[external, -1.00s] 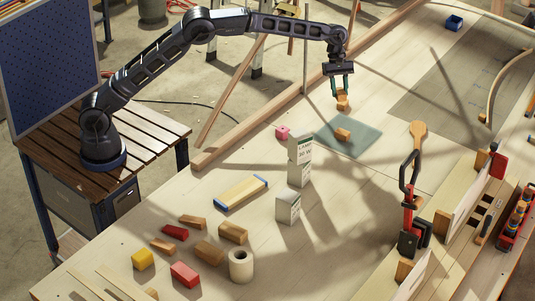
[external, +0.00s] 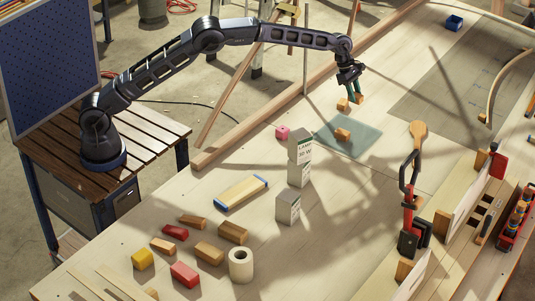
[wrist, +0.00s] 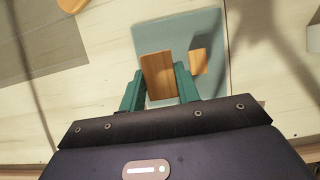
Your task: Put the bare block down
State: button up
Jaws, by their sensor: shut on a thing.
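My gripper (external: 353,91) is over the far part of the bench, its green fingers pointing down. It is shut on a plain wooden block (external: 358,99), which is held between the fingers in the wrist view (wrist: 157,75). I cannot tell the height of the held block over the bench.
A pink block (external: 282,132) sits left of the mat. White lamp boxes (external: 300,173) stand nearer, and several blocks lie around a tape roll (external: 241,265). A paddle (external: 418,133) and red clamp (external: 408,205) are at right. Bare bench lies right of the gripper.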

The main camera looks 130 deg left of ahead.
aim_at(355, 130)
notch_tip(355, 130, down, 13)
jog(key=shift+f, duration=0.15)
dwell(0.4)
jog(key=shift+f, duration=0.15)
jog(key=o, duration=1)
jog(key=shift+c, duration=0.2)
jog(key=v, duration=1.2)
